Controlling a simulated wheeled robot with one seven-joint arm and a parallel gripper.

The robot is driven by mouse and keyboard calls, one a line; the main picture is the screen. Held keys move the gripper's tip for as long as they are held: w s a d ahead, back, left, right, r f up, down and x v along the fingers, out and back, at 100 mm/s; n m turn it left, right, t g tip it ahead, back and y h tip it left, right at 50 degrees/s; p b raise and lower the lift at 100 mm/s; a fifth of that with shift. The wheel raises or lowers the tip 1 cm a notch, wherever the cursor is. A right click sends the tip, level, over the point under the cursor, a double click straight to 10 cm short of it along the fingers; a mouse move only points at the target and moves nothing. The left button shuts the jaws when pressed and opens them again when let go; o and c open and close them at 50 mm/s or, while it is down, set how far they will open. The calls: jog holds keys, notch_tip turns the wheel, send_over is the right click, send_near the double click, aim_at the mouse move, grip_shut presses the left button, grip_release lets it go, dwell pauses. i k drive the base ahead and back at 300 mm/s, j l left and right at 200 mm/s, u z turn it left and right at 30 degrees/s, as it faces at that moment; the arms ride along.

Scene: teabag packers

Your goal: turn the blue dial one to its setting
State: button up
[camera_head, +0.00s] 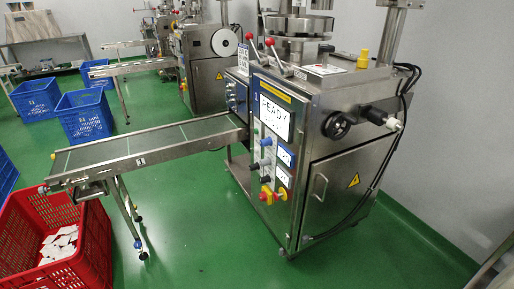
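The packing machine (335,160) stands right of centre, with its control panel facing left and toward me. Two small blue-framed plates (286,155) are to the right of the dials. Other small knobs (264,179) are below the blue one, over a red and yellow button (265,196). My gripper is not in view.
A conveyor (140,147) runs left from the machine, its leg on the green floor. A red crate (95,245) with white packets stands at lower left. Blue crates (84,115) are farther back. The green floor (200,235) before the panel is clear.

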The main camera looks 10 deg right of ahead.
aim_at(266, 142)
jog(key=i+j+z, duration=0.1)
jog(key=i+j, duration=0.2)
jog(key=i+j+z, duration=0.1)
jog(key=i+j, duration=0.2)
jog(key=j, duration=0.15)
jog(key=i+j+z, duration=0.1)
jog(key=i+j, duration=0.2)
jog(key=i+j+z, duration=0.15)
jog(key=j, duration=0.35)
jog(key=i+j+z, duration=0.1)
jog(key=i+j, duration=0.25)
jog(key=j, duration=0.1)
